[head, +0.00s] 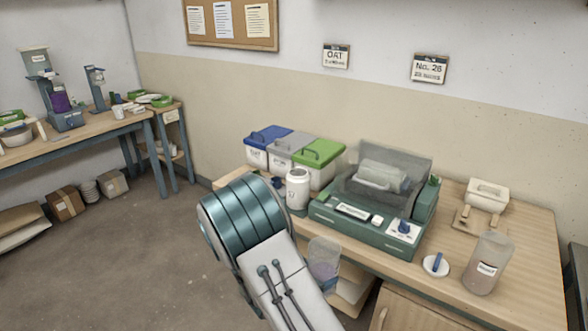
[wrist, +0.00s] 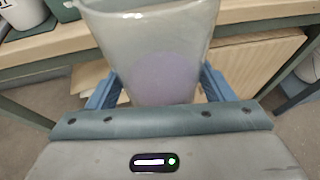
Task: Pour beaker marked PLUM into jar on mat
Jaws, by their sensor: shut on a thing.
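My gripper (wrist: 160,92) has its blue fingers on both sides of a clear beaker (wrist: 150,45), which holds a small amount of purple material at the bottom. In the head view this held beaker (head: 323,258) is in front of the bench edge, partly behind my arm. No label shows on its visible side. A second clear beaker (head: 489,262) stands at the bench's right front, with a pinkish-brown content and a white label too small to read.
A green machine (head: 325,209) with a clear raised cover fills the bench middle. Blue, grey and green-lidded bins (head: 321,160) stand behind. A cream block-like item (head: 487,194) is at the back right near a tan board (head: 463,222). A white dish (head: 435,265) lies near the front edge.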

